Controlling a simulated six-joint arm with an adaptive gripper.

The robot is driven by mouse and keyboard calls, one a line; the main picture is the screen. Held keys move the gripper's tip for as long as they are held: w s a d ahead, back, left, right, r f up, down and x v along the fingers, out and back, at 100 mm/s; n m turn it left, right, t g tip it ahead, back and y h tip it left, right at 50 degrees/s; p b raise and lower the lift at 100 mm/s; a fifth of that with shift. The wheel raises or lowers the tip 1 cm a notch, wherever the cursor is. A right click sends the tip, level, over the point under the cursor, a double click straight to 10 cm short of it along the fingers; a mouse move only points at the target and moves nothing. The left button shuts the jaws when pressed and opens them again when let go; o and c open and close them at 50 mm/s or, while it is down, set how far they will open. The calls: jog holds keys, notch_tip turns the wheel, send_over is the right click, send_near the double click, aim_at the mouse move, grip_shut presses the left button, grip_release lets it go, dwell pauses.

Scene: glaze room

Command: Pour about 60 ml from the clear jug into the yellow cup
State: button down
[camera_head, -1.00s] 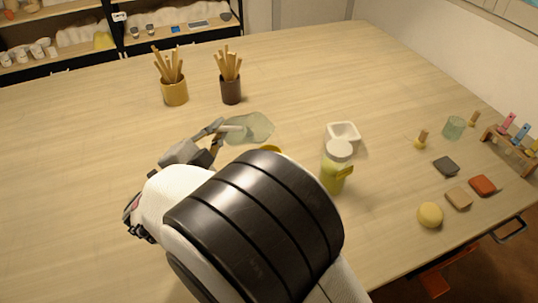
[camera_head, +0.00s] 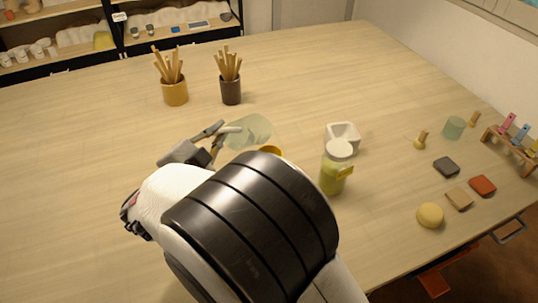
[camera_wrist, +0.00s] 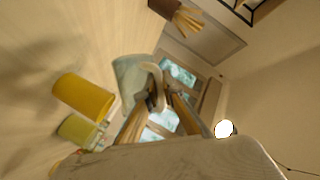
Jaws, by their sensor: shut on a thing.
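The clear jug (camera_head: 254,129) is up off the table and tilted, its mouth toward the right in the head view. My gripper (camera_head: 219,135) is shut on its handle; the jug and gripper also show in the wrist view (camera_wrist: 128,84). The yellow cup (camera_head: 271,150) is mostly hidden behind my arm in the head view. In the wrist view the whole side of the yellow cup (camera_wrist: 84,95) shows, close to the jug but apart from it. I cannot make out the liquid level or any stream.
A yellow-green lidded jar (camera_head: 333,178) and a white square dish (camera_head: 343,131) stand right of the cup. Two pots of sticks (camera_head: 174,92) (camera_head: 231,90) stand behind. Small blocks, a yellow sponge (camera_head: 430,215) and a green glass (camera_head: 453,127) lie farther right. The left table is clear.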

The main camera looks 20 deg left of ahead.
jog(key=shift+f, duration=0.15)
jog(key=shift+w+a+f+n+g+h, duration=0.1)
jog(key=shift+a+f+n+g+h, duration=0.3)
jog(key=shift+f+n, duration=0.35)
jog(key=shift+w+a+f+n+g+h, duration=0.1)
jog(key=shift+a+f+n+g+h, duration=0.2)
jog(key=shift+a+f+n, duration=0.5)
jog(key=shift+w+a+f+n+g+h, duration=0.15)
jog(key=shift+a+f+n+h, duration=0.25)
jog(key=shift+f, duration=0.55)
jog(key=shift+w+a+f+n+g+h, duration=0.1)
jog(key=shift+a+f+n+g+h, duration=0.2)
jog(key=shift+a+f+n, duration=0.5)
jog(key=shift+w+a+f+n+g+h+b, duration=0.1)
jog(key=shift+a+f+n+g+h+b, duration=0.2)
jog(key=shift+a+f+n+h, duration=0.25)
jog(key=shift+f, duration=0.15)
